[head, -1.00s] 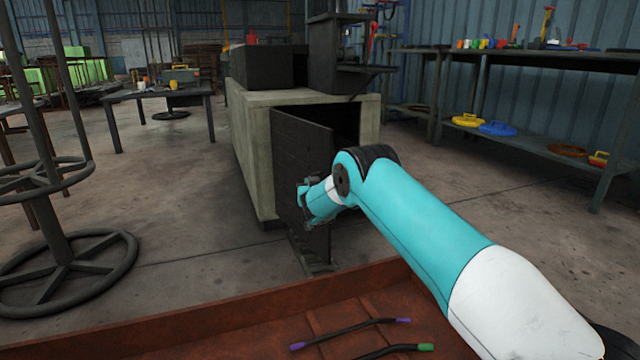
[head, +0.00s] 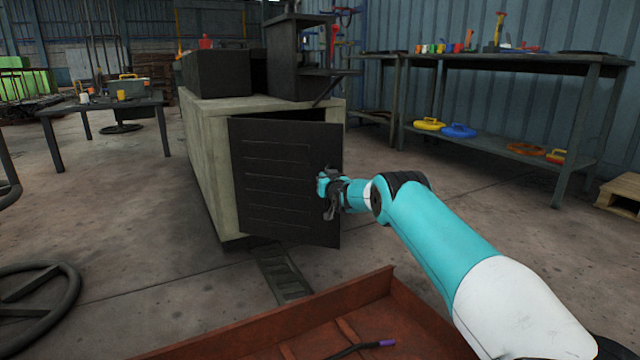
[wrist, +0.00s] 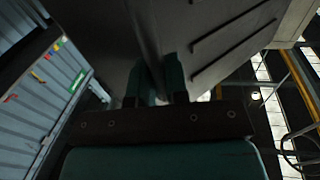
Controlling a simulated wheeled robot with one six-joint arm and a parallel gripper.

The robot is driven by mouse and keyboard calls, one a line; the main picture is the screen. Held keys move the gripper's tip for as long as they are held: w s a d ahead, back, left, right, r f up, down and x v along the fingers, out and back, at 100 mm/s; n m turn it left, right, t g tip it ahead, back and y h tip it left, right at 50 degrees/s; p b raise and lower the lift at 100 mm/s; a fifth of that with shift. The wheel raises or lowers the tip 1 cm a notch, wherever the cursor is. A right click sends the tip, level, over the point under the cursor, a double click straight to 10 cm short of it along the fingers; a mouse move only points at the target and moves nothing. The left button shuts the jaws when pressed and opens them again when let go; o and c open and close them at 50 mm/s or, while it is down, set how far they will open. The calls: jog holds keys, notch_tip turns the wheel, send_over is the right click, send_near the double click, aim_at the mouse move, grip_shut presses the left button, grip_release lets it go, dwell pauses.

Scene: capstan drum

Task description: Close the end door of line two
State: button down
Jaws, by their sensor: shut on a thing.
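The end door (head: 285,180) is a dark ribbed panel on the front of a pale box-shaped housing (head: 208,160). It is hinged on its left side and stands partly open, with a dark gap along its top and right. My gripper (head: 327,190) is shut on the door near its right edge, at about mid height. In the wrist view the two teal fingers (wrist: 162,82) close around the door's edge, and the ribbed face (wrist: 225,45) shows to the right. What exactly lies between the fingertips is partly hidden.
A rusty red tray (head: 250,335) with a dark rod lies in front at the bottom. A dark track plate (head: 282,272) lies on the floor below the door. A bench (head: 510,75) with tools stands right. A small table (head: 100,108) stands left.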

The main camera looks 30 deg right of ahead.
jog(key=shift+d, duration=0.15)
jog(key=c, duration=1.2)
grip_release()
jog(key=shift+o, duration=0.2)
jog(key=p+v, duration=0.8)
jog(key=v, duration=0.9)
jog(key=shift+s, duration=0.1)
